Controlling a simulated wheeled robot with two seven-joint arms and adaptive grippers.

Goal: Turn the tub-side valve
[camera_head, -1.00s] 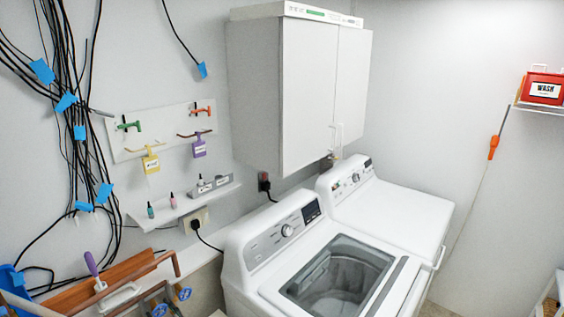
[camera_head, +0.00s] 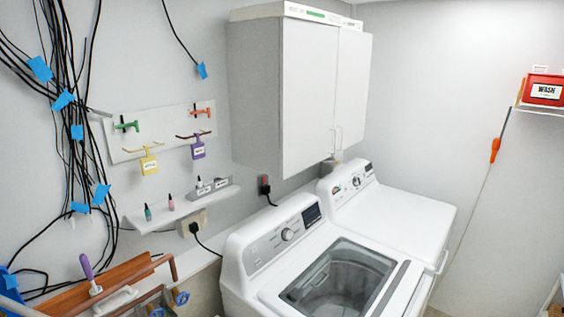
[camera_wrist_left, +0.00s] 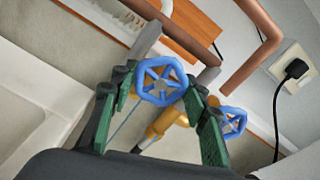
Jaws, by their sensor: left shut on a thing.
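In the left wrist view, my left gripper (camera_wrist_left: 161,88) has its green-padded fingers on either side of a blue spoked valve wheel (camera_wrist_left: 160,72) and is shut on it. A second blue valve wheel (camera_wrist_left: 232,122) sits to the right, beyond the right finger, beside yellow-brown pipework (camera_wrist_left: 166,120). A white basin-like edge (camera_wrist_left: 25,120) lies at the left of this view. In the head view, one blue valve wheel (camera_head: 180,298) shows at the bottom left, with another (camera_head: 156,312) cut by the frame's lower edge. My right gripper is in neither view.
A brown board with a purple-handled tool (camera_head: 88,268) lies behind the valves. A brown pipe (camera_wrist_left: 258,58) and a plugged socket (camera_wrist_left: 294,70) are close on the right. The open washer (camera_head: 340,280) stands right of the valves. Cables hang at left.

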